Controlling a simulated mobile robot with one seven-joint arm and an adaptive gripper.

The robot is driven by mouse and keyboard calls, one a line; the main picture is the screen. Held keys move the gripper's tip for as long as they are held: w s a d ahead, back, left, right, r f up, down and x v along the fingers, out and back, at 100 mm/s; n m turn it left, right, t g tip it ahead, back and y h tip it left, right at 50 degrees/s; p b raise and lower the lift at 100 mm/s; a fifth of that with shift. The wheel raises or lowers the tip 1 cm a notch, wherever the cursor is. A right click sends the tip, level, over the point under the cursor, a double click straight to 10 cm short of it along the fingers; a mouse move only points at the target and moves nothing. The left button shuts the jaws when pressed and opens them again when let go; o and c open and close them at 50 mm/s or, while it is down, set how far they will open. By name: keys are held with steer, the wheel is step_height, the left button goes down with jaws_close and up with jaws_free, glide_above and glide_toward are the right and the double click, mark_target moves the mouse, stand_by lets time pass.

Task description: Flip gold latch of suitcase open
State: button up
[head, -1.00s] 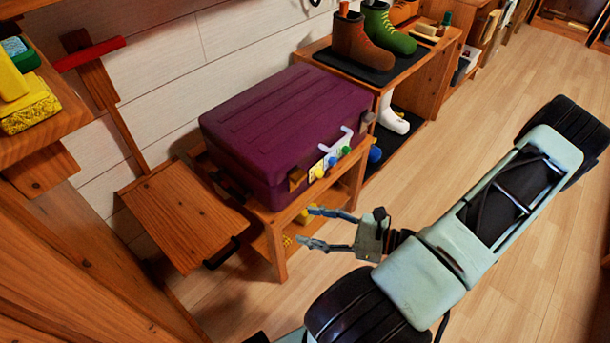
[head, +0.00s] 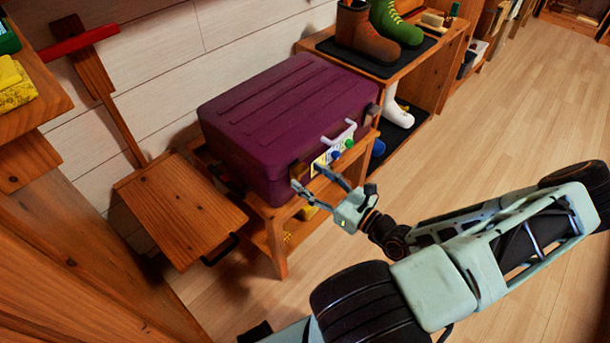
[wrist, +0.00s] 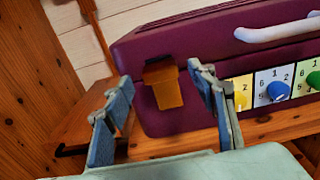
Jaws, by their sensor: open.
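The purple suitcase (head: 280,115) lies closed on a low wooden stand, its front side toward me. Its gold latch (wrist: 164,86) hangs on the front face in the wrist view, left of the number dials. My gripper (head: 312,188) is open and empty at the suitcase's front left. In the wrist view my gripper (wrist: 160,95) shows one finger on each side of the latch, which appears between them. I cannot tell whether a finger touches the suitcase. In the head view the latch is partly hidden by the fingers.
A white handle (wrist: 280,30) and a panel of coloured dials (wrist: 278,90) sit right of the latch. The wooden stand (head: 280,250) is below. A shoe shelf (head: 415,125) stands to the right, a wooden chair-like seat (head: 180,210) to the left. The floor (head: 520,130) at right is clear.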

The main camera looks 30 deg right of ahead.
steer(key=shift+x, duration=1.1)
jaws_close()
